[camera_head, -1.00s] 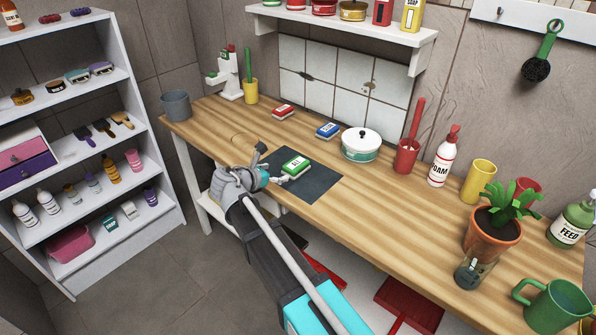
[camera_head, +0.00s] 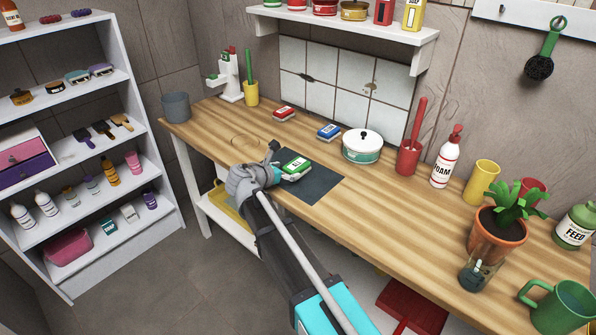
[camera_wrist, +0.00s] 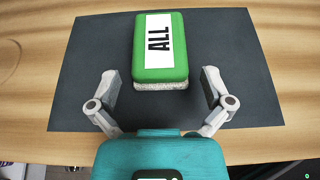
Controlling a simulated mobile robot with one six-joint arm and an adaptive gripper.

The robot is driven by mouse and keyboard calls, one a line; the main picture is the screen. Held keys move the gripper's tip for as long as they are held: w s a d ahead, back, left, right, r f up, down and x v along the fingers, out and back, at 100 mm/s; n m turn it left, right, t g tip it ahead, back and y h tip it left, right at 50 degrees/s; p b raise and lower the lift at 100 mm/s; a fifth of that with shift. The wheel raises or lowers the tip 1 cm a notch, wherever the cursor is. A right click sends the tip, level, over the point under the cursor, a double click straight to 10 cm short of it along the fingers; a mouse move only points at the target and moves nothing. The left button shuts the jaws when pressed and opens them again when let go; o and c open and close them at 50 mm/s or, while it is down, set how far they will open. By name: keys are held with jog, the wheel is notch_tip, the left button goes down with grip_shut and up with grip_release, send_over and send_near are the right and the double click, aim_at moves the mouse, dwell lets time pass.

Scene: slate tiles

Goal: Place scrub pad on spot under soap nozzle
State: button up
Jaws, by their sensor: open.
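The green scrub pad (camera_head: 295,167) with a white label lies on the dark mat (camera_head: 316,189) on the wooden counter. In the wrist view the pad (camera_wrist: 160,62) reads "ALL" and shows a pale scrubbing layer underneath. My gripper (camera_wrist: 162,88) is open, its fingers either side of the pad's near end and apart from it. In the head view my gripper (camera_head: 274,163) is at the pad's left side, partly hiding it. The white soap dispenser (camera_head: 231,80) stands at the counter's back left. A faint round outline (camera_head: 246,141) marks the wood in front of it.
Red (camera_head: 284,114) and blue (camera_head: 328,131) pads lie behind the mat. A lidded white pot (camera_head: 362,146) stands to the right. A grey bucket (camera_head: 176,106) and yellow cup (camera_head: 251,93) stand at the left end. The wood between mat and outline looks clear.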

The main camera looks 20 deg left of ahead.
jog(key=shift+b+x, duration=0.3)
jog(key=shift+x, duration=1)
jog(key=c, duration=1)
jog(key=shift+r, duration=0.1)
jog(key=shift+r+p, duration=0.95)
jog(key=shift+p, duration=0.1)
jog(key=s+d+r+p, duration=0.7)
jog(key=s+r+p, duration=0.4)
jog(key=shift+s+d, duration=0.35)
